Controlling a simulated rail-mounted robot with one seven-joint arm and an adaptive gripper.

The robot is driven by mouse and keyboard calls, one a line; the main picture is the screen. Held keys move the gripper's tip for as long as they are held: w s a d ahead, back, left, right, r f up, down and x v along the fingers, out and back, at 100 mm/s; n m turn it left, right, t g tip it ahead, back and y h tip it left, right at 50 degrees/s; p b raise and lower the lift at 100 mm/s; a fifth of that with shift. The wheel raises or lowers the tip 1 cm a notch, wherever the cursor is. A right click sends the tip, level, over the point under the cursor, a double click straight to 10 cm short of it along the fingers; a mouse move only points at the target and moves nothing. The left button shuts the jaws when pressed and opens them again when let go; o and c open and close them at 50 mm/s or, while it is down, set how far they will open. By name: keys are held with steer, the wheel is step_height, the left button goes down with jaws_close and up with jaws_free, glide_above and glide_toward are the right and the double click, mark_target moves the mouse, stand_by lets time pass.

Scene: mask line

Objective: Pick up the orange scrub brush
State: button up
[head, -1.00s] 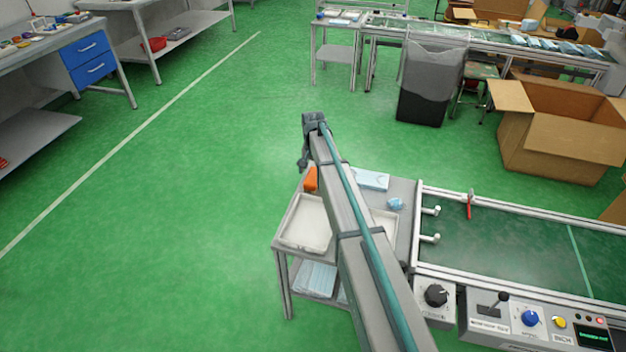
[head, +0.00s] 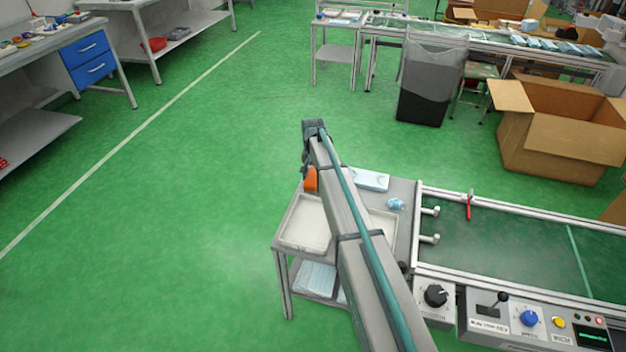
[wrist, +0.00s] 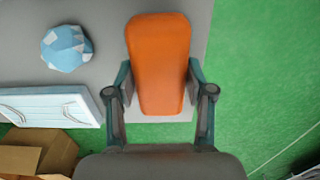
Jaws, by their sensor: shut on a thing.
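The orange scrub brush (wrist: 160,62) lies between the two fingers of my gripper (wrist: 160,88) in the wrist view, with a finger against each long side. My gripper is shut on it. In the head view a part of the brush (head: 310,180) shows at the far left edge of the small grey table, beside my arm. My gripper (head: 306,170) there is mostly hidden behind my arm. Whether the brush touches the table top is hard to tell.
The small grey table (head: 402,188) also bears a white tray (head: 305,222), a pale blue box (head: 371,179) and a crumpled blue-white thing (head: 395,203). The conveyor (head: 510,240) stands close on the right. Green floor (head: 180,220) is free on the left.

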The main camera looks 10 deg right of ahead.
steer(key=shift+r, duration=0.15)
steer(key=shift+r, duration=0.55)
steer(key=s+d+r+b, duration=0.2)
steer(key=s+d+r, duration=0.7)
steer(key=s+r, duration=0.1)
steer(key=shift+s+d+r, duration=0.15)
steer(key=shift+s+r, duration=0.15)
steer(key=shift+r, duration=0.5)
